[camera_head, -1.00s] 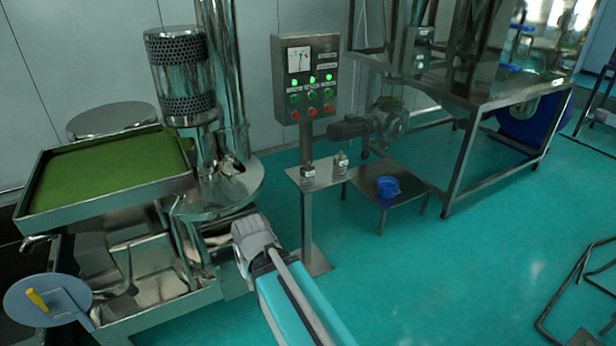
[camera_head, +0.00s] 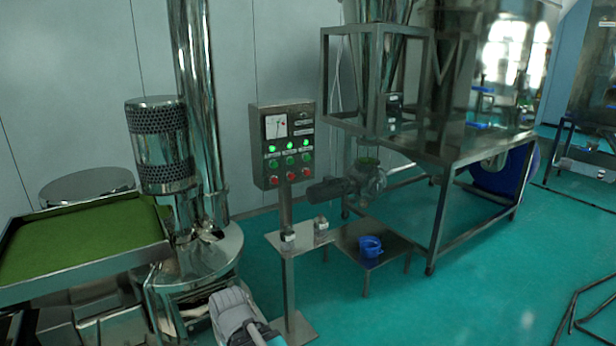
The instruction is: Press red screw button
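A grey control box (camera_head: 283,125) on a metal post stands at centre. Its lower row has three red buttons: left (camera_head: 274,181), middle (camera_head: 291,176) and right (camera_head: 306,171). A row of green buttons and lit green lamps sits above them. The labels are too small to read, so I cannot tell which red button is the screw's. The grey end of my arm (camera_head: 232,312) shows at the bottom edge, low in front of the box and apart from it. No fingers can be made out on it.
A small shelf (camera_head: 304,237) with two small objects juts out below the box. A sieve with a green-filled tray (camera_head: 80,245) stands at left. A metal frame table (camera_head: 470,150) and a low stand with a blue cup (camera_head: 370,246) are at right. Teal floor is open in front.

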